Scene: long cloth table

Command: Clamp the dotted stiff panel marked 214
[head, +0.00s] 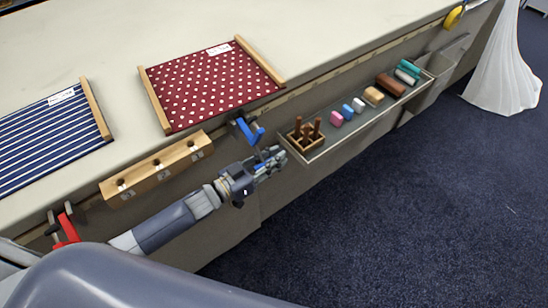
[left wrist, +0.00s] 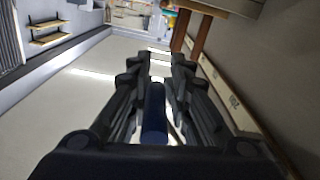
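The dotted stiff panel (head: 213,88) is dark red with white dots and has a wooden strip along each side. It lies flat on the table near the front edge; its white label (head: 219,49) is too small to read. A blue clamp (head: 248,131) sits at the table edge by the panel's near right corner. My left gripper (head: 272,160) is just below that clamp, in front of the table's side. In the left wrist view a dark blue bar (left wrist: 154,115) stands between its fingers, with a narrow gap beside it. My right gripper is out of view.
A blue striped panel (head: 45,135) lies to the left. A wooden block with holes (head: 156,168) and a red clamp (head: 66,226) are along the edge. A tray (head: 375,118) of small blocks hangs to the right. A yellow clamp (head: 454,16) is farther off.

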